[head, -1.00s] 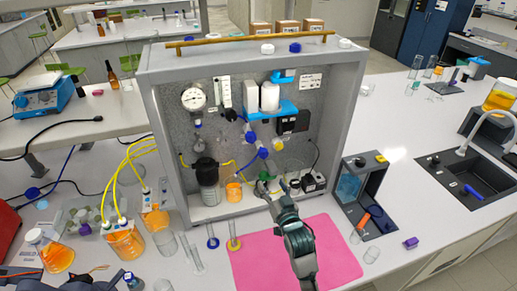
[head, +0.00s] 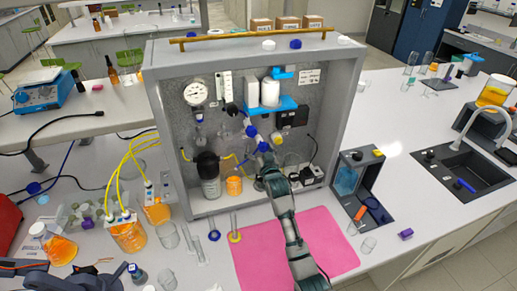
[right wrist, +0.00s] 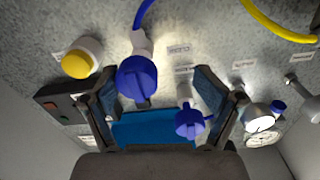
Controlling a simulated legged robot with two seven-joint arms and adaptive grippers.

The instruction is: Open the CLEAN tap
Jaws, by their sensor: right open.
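My right gripper (head: 266,158) is raised in front of the grey panel inside the rig's frame. In the right wrist view its open fingers (right wrist: 158,98) face the panel. A blue tap knob (right wrist: 137,78) shows near the left finger, and another blue knob (right wrist: 190,123) shows near the right finger. Neither is clearly gripped. Blue knobs also show in the head view, one at the upper left of the gripper (head: 251,131). Small labels sit above the knobs in the wrist view; one seems to read CLEAN (right wrist: 180,50). My left gripper is not clearly seen.
The rig frame (head: 347,110) encloses the panel on both sides. A pressure gauge (head: 195,92) and a blue shelf with white bottles (head: 270,108) are on the panel. A pink mat (head: 255,265) lies in front. A yellow knob (right wrist: 77,64) is left in the wrist view.

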